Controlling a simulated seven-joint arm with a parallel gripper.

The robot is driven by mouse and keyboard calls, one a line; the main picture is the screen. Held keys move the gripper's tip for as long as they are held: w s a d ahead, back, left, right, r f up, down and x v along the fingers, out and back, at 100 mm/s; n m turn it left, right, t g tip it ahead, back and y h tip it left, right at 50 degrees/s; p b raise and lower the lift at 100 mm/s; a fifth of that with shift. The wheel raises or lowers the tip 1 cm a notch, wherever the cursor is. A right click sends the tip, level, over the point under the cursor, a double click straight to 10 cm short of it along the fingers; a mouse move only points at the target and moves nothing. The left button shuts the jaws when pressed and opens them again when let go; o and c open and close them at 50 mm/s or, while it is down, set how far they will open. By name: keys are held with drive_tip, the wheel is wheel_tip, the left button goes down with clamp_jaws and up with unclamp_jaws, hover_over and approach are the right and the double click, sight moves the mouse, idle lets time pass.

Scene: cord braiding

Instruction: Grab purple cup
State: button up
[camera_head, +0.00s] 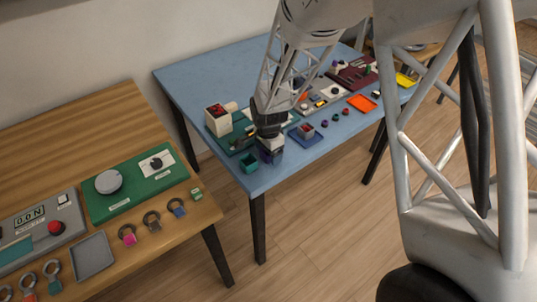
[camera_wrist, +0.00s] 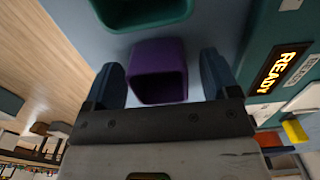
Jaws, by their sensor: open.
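The purple cup (camera_wrist: 160,56) is a square, open-topped cup in the middle of the wrist view. My gripper (camera_wrist: 163,82) is open, with one dark finger on the left of the cup and the other on its right. The cup lies between the fingers, with a small gap visible on each side. In the head view my gripper (camera_head: 269,139) points down over the near left corner of the blue table. There the purple cup (camera_head: 272,157) is mostly hidden behind the gripper.
A teal cup (camera_wrist: 142,10) stands close beside the purple cup; it also shows in the head view (camera_head: 248,163). A green panel with a READY display (camera_wrist: 277,68) lies to the right in the wrist view. A blue tray (camera_head: 313,139) with a small item sits nearby on the blue table (camera_head: 205,80).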

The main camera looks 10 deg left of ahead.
drive_tip(key=shift+c, duration=0.2)
drive_tip(key=c, duration=1)
drive_tip(key=shift+o, duration=0.2)
drive_tip(key=shift+r, duration=0.2)
drive_tip(key=shift+r, duration=0.5)
wheel_tip(320, 180, up, 2)
drive_tip(key=shift+r, duration=0.1)
drive_tip(key=s+d, duration=0.3)
drive_tip(key=s, duration=0.4)
drive_tip(key=s+d+r, duration=0.1)
drive_tip(key=s+d, duration=0.2)
drive_tip(key=s, duration=0.4)
drive_tip(key=shift+s+d+r, duration=0.25)
drive_tip(key=shift+d, duration=0.1)
